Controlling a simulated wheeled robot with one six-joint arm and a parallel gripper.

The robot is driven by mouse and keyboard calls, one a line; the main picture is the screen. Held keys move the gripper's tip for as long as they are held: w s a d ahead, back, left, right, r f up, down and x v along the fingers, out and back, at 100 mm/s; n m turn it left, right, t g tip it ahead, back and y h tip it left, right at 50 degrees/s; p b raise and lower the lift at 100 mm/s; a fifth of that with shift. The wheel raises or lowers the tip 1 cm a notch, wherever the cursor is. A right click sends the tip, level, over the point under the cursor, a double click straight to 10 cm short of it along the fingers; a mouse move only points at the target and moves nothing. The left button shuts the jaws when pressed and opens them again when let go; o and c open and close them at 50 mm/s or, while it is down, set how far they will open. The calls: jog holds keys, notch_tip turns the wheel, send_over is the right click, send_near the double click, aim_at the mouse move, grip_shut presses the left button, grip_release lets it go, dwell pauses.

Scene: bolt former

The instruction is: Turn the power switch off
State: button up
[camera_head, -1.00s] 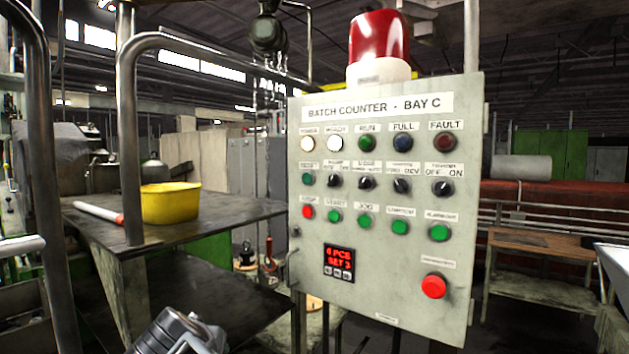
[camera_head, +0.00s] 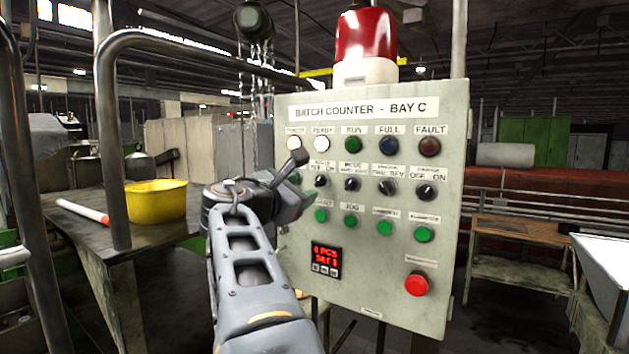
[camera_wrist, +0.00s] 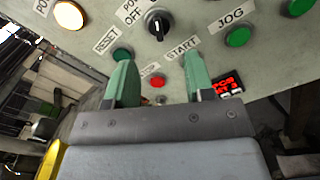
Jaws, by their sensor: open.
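The power switch is a black rotary knob (camera_head: 320,180) in the second row of the grey control panel (camera_head: 385,285). It also shows in the wrist view as a black knob (camera_wrist: 157,24) beside a partly cut-off "POWER OFF" label; I cannot read its setting surely. My gripper (camera_head: 305,177) is in front of the panel's left part, next to the knob. The knob lies beyond the fingertips, near the top edge, and appears untouched. The power lamp (camera_head: 294,144) glows.
Close to the fingers are the green reset button (camera_wrist: 122,53), a red button (camera_wrist: 157,81) and the green jog button (camera_wrist: 238,36). A red mushroom button (camera_head: 417,284) is low right. A metal rail (camera_head: 108,150) and a table with a yellow bowl (camera_head: 156,203) stand left.

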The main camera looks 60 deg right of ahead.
aim_at(317, 184)
jog(key=shift+d+p, duration=0.75)
jog(key=shift+d, duration=2.45)
jog(key=shift+c, duration=0.5)
jog(key=c, duration=0.7)
jog(key=n+p, duration=0.1)
jog(key=n, duration=0.1)
jog(key=n+p, duration=0.1)
jog(key=n, duration=0.1)
jog(key=n+p, duration=0.1)
jog(key=p, duration=0.1)
jog(key=shift+s+r+n, duration=0.1)
jog(key=shift+s+n, duration=0.15)
jog(key=shift+n, duration=0.15)
jog(key=n+p, duration=0.2)
jog(key=n, duration=0.1)
jog(key=shift+s, duration=0.1)
jog(key=shift+s+n+p, duration=0.1)
jog(key=shift+n+p, duration=0.3)
jog(key=shift+n, duration=1.3)
